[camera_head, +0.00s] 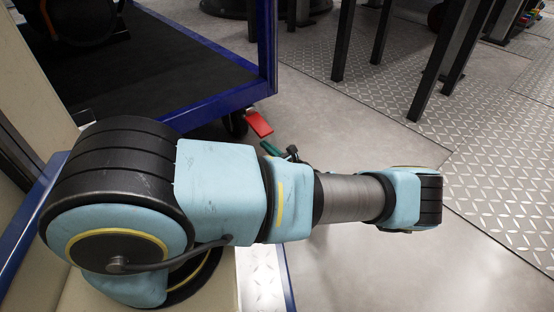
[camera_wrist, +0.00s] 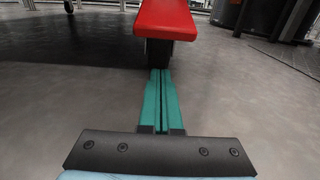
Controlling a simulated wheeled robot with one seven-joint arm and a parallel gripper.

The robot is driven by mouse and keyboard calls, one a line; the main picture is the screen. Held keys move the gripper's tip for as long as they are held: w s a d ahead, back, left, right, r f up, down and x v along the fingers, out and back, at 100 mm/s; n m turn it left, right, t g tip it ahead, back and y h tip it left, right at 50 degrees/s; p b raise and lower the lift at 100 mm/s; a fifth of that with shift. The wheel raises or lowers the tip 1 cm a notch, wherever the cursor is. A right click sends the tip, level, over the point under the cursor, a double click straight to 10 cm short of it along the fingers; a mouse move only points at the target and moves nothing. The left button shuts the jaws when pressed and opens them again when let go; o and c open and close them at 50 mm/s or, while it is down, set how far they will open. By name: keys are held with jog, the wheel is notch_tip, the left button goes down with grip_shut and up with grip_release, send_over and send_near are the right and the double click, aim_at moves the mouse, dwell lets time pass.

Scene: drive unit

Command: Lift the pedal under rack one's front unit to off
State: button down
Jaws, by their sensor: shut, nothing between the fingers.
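The red pedal (camera_head: 258,123) sticks out low beside the caster at the near corner of the blue-framed rack (camera_head: 215,102). In the wrist view the pedal (camera_wrist: 166,20) is at the top middle, with a dark part below its near end. My gripper (camera_wrist: 159,72) has its two teal fingers together and empty. They point forward at the pedal, and their tips end just below its near end in the picture. I cannot tell whether they touch it. In the head view my gripper (camera_head: 266,147) shows only as a bit of teal just below the pedal; my arm hides the rest.
A black caster (camera_head: 235,124) stands left of the pedal under the rack. Dark table legs (camera_head: 343,42) stand at the back right. The grey floor (camera_head: 340,125) between the rack and the metal tread plates is clear.

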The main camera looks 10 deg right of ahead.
aim_at(258, 124)
jog(key=shift+s+d+r+b, duration=0.1)
jog(key=shift+s+r+b, duration=0.1)
jog(key=shift+r, duration=0.45)
jog(key=shift+s+d+r+b, duration=0.1)
jog(key=shift+r+b, duration=0.1)
jog(key=shift+r, duration=0.45)
jog(key=shift+s+d+r+b, duration=0.1)
jog(key=shift+s+r+b, duration=0.1)
jog(key=shift+r, duration=0.45)
jog(key=shift+r+p, duration=0.2)
jog(key=shift+p, duration=0.2)
